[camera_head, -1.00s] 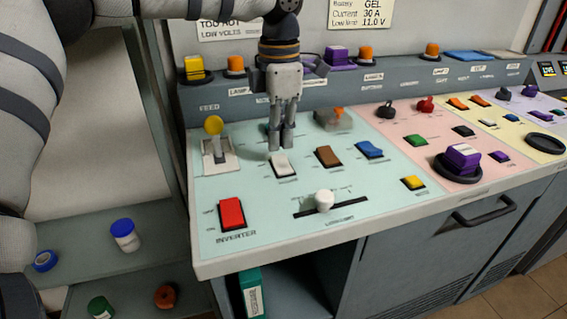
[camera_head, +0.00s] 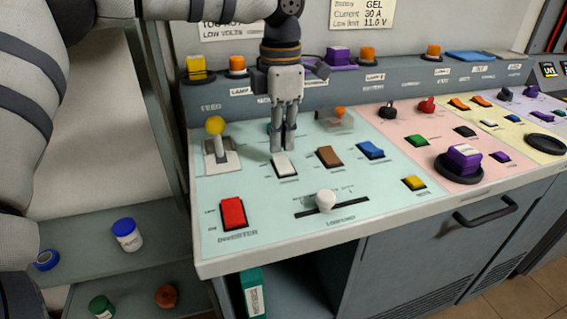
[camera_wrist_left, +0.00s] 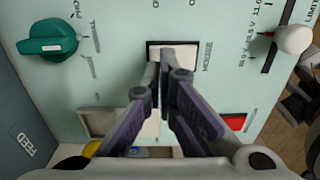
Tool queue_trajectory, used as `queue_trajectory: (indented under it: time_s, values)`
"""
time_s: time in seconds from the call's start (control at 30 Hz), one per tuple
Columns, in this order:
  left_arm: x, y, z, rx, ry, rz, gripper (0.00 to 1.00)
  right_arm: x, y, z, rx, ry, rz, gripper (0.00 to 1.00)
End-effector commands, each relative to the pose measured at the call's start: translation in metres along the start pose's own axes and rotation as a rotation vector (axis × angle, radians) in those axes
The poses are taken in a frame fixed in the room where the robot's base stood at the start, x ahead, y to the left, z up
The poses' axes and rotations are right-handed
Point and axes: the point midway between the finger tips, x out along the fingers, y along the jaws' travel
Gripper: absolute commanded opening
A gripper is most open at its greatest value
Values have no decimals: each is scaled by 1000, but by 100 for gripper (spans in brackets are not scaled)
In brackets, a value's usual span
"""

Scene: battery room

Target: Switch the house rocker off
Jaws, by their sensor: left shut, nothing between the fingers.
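The white rocker (camera_head: 285,167) sits in a dark frame on the pale green panel, left of a brown rocker (camera_head: 330,157) and a blue rocker (camera_head: 371,150). Its label is too blurred to read surely as house. My left gripper (camera_head: 284,148) points down with its fingers together and empty, at the far edge of this rocker. In the left wrist view the fingertips (camera_wrist_left: 174,58) overlap the white rocker (camera_wrist_left: 184,47) and hide part of it. I cannot tell whether they touch it. My right gripper is not in view.
A yellow-tipped lever (camera_head: 216,127) stands left of the gripper. A red inverter rocker (camera_head: 233,212) and a white slider knob (camera_head: 326,200) lie nearer the front edge. Lamps line the back ledge.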

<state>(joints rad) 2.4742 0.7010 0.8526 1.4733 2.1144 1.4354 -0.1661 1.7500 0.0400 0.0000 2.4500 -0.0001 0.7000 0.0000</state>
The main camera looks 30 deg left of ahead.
Motion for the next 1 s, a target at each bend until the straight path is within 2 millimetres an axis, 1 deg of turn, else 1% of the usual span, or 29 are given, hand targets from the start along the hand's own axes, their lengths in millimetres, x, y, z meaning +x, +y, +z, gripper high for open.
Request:
queue_trajectory:
  time_s: [0.4,1.0]
  values:
    - [0,0,0,0,0,0,0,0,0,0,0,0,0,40]
    - [9,0,0,0,0,0,0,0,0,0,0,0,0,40]
